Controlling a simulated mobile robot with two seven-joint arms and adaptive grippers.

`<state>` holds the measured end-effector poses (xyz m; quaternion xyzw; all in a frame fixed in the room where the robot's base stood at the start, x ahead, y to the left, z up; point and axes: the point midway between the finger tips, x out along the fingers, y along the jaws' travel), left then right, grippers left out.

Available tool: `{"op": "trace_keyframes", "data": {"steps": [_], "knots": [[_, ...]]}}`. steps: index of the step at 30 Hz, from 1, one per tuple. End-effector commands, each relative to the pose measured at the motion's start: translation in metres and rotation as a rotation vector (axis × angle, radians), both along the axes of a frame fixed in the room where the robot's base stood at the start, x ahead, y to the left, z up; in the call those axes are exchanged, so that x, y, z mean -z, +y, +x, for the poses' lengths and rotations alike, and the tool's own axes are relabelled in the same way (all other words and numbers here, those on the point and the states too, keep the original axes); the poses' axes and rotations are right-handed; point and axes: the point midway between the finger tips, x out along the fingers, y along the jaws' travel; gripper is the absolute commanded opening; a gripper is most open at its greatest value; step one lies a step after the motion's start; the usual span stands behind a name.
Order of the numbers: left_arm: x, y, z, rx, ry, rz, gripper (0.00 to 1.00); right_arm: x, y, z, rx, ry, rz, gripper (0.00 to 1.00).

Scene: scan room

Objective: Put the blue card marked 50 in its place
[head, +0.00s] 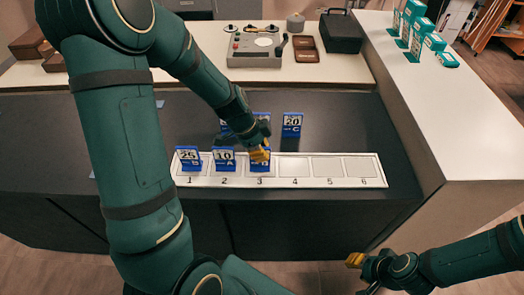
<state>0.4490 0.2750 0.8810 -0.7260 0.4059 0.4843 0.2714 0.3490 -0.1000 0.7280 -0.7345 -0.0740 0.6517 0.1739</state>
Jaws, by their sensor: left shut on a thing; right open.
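A white strip (324,182) with places numbered 1 to 6 lies along the dark counter's front. A blue card marked 25 (188,159) stands at place 1 and one marked 10 (224,160) at place 2. My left gripper (259,153), with yellow fingertips, is shut on a blue card (261,166) at place 3. The gripper covers that card's number, so I cannot read it; I cannot tell whether it rests on the strip. Places 4 to 6 are empty. My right gripper (357,268) is open at the bottom right, away from the strip.
A blue card marked 20 (292,124) stands behind the strip. Other blue cards (261,116) behind my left gripper are partly hidden. A grey device (256,48) and a black case (340,32) stand on the back counter. Teal boxes (416,38) stand on the white right counter.

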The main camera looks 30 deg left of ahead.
Motion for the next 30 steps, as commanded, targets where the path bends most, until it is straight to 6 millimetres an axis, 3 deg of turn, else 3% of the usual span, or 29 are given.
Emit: {"op": "trace_keyframes", "data": {"steps": [1, 3, 16, 30], "knots": [[0.002, 0.000, 0.000, 0.000, 0.000, 0.000, 0.13, 0.002, 0.000, 0.000, 0.000, -0.001, 0.000, 0.34], [0.001, 0.000, 0.000, 0.000, 0.000, 0.000, 0.34, 0.001, 0.000, 0.000, 0.000, -0.001, 0.000, 0.34], [-0.004, 0.000, 0.000, 0.000, 0.001, 0.000, 0.34, -0.006, 0.000, -0.001, 0.000, 0.001, 0.000, 0.34], [-0.089, 0.030, -0.018, -0.002, -0.004, 0.001, 0.34, -0.025, 0.001, -0.004, -0.002, 0.011, 0.003, 0.34]]}}
